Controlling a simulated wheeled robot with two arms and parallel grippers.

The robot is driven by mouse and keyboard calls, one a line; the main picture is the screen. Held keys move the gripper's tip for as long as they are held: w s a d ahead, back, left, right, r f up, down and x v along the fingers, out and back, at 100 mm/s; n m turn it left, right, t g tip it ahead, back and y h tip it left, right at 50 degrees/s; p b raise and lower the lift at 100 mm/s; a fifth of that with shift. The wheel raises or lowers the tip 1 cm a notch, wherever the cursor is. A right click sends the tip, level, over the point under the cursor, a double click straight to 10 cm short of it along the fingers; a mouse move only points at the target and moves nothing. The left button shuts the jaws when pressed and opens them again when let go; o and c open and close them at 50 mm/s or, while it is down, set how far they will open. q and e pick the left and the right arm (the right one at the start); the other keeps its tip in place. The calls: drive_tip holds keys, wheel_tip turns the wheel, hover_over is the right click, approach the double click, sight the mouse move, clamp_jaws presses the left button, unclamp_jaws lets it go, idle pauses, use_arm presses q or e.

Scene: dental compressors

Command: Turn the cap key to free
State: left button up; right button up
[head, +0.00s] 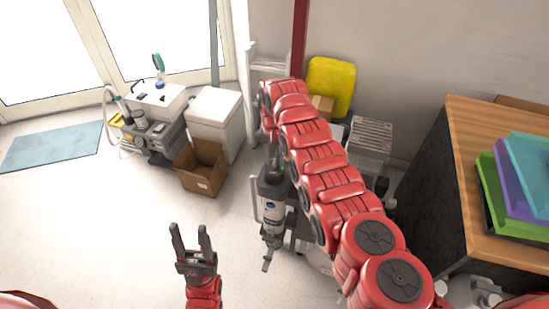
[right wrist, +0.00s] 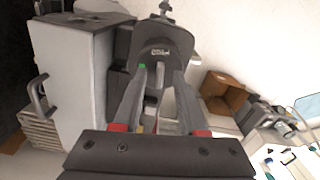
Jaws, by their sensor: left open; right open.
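The compressor unit with a grey labelled cylinder (head: 271,208) stands on the floor near the middle of the head view. In the right wrist view a dark rounded cap (right wrist: 165,42) with pale lettering lies just beyond my right gripper (right wrist: 161,75). A small grey upright piece, possibly the cap key (right wrist: 159,72), shows between its open fingertips; I cannot tell whether they touch it. In the head view my right arm reaches over the unit and hides much of it. My left gripper (head: 190,235) is open and empty over bare floor, left of the unit.
A cardboard box (head: 202,166), a white cabinet (head: 215,117) and a grey equipment cart (head: 158,125) stand at the back left. A wooden-topped table (head: 465,140) with coloured trays (head: 525,175) is at right. A yellow container (head: 331,84) is by the wall.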

wheel_tip(320, 180, up, 11)
drive_tip(key=b, duration=0.2)
wheel_tip(320, 180, up, 6)
drive_tip(key=r+p, duration=0.1)
drive_tip(key=p, duration=0.3)
hover_over(275, 162)
drive_tip(key=shift+w+f, duration=0.15)
drive_tip(key=shift+f, duration=0.15)
wheel_tip(275, 162, down, 14)
drive_tip(key=shift+f+b, duration=0.15)
drive_tip(key=shift+b, duration=0.65)
wheel_tip(275, 162, down, 3)
drive_tip(key=shift+f+b, duration=0.15)
drive_tip(key=shift+b, duration=0.3)
